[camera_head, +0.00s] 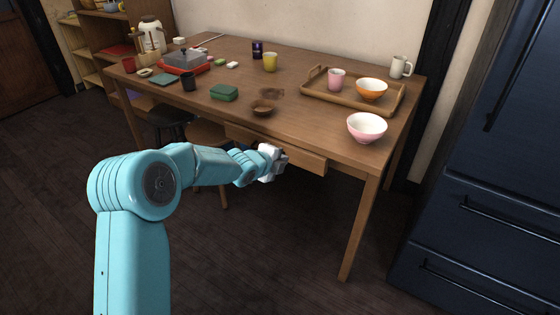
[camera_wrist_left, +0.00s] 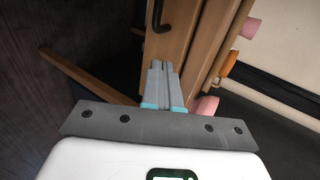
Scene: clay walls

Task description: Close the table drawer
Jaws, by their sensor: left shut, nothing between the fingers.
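The wooden table (camera_head: 330,135) stands ahead with its drawer (camera_head: 306,160) under the front edge. In the head view the drawer front sits a little out from the table edge; how far is hard to tell. My left gripper (camera_head: 279,161) is shut and empty, close to the drawer front. In the left wrist view the shut fingers (camera_wrist_left: 163,82) point at the wooden drawer front (camera_wrist_left: 184,25), which has a dark handle (camera_wrist_left: 159,20). Whether the fingertips touch it I cannot tell. The arm hides part of the drawer's lower left. My right gripper is out of view.
A pink-and-white bowl (camera_head: 367,128) stands near the table's front right edge. A tray (camera_head: 386,104) with a pink cup and an orange bowl lies behind it. A dark cabinet (camera_head: 500,170) is at right.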

